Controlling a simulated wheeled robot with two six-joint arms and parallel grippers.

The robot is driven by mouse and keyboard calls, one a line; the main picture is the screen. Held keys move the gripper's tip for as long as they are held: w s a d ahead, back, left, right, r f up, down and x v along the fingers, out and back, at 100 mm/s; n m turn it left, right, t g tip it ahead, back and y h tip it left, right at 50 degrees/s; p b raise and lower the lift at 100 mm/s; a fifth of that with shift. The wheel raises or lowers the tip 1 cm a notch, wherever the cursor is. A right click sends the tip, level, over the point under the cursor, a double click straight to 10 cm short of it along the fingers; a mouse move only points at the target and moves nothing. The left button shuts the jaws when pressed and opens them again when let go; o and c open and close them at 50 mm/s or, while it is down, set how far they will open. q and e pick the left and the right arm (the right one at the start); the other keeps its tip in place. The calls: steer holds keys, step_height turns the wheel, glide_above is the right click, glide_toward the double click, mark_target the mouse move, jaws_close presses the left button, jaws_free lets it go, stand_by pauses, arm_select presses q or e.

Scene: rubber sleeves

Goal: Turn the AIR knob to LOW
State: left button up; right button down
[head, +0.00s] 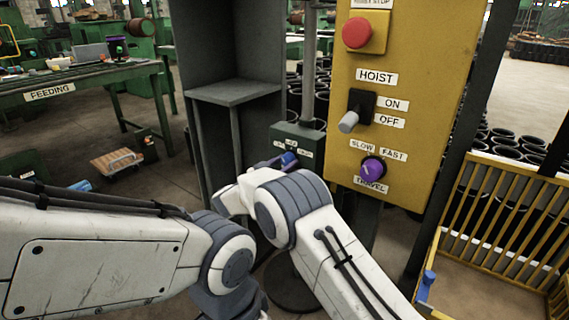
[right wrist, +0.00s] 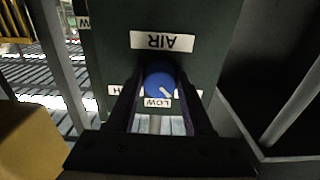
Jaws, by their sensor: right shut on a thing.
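The blue AIR knob (right wrist: 159,77) is on the dark green box (right wrist: 215,35), below the AIR label (right wrist: 162,41), which appears upside down in the right wrist view. My right gripper (right wrist: 161,85) is shut on the knob, one dark finger at each side. My left gripper is out of view.
A yellow panel (head: 420,75) right of the green box carries a red button (head: 357,32), the HOIST switch (head: 358,112) and the purple TRAVEL knob (head: 372,168). A grey shelf (head: 235,92) stands at left. A yellow railed cage (head: 500,210) is at right.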

steer(key=m, duration=0.4)
steer(key=shift+m+b, duration=0.5)
steer(key=shift+m, duration=1.7)
steer(key=shift+c, duration=1.5)
jaws_free()
steer(key=shift+a, duration=0.1)
